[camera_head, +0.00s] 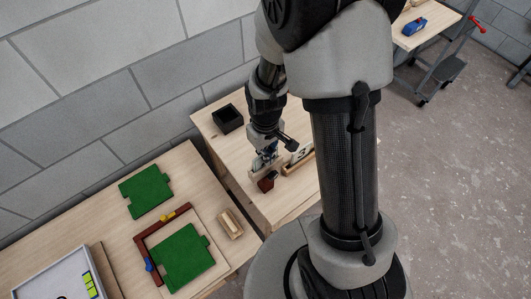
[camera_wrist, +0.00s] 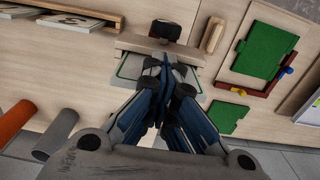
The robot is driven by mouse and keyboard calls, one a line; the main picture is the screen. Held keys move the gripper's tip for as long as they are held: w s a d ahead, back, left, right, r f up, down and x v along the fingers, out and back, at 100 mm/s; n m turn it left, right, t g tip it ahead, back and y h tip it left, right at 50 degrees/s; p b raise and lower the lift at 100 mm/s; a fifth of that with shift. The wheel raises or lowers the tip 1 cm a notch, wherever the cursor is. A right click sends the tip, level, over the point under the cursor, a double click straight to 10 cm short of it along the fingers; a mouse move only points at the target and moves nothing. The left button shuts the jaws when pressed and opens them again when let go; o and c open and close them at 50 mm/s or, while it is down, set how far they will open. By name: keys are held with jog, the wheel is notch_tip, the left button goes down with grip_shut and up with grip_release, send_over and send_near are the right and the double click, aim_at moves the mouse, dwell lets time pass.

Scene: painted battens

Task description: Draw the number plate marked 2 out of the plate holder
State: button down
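My gripper (camera_wrist: 168,72) points down over the table beside a wooden batten piece (camera_wrist: 158,48). A pale plate with a green edge (camera_wrist: 126,70) shows beneath and beside the fingers; no number on it can be read. The fingers look close together, but whether they grip anything is hidden. In the head view, my gripper (camera_head: 266,158) is low over the table, left of a wooden holder (camera_head: 300,166) with a white marked plate (camera_head: 302,153). The wrist view shows white plates with dark marks (camera_wrist: 72,20) at upper left. I cannot make out a 2.
A dark red block (camera_head: 267,182) stands close to the gripper. A black open box (camera_head: 228,119) sits behind it. The neighbouring table holds green boards (camera_head: 146,191), a red-brown frame (camera_head: 145,243) and a small wooden block (camera_head: 230,223). The front of the gripper's table is clear.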

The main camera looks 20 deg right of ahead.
jog(key=c, duration=2.4)
grip_release()
jog(key=shift+c, duration=0.2)
grip_release()
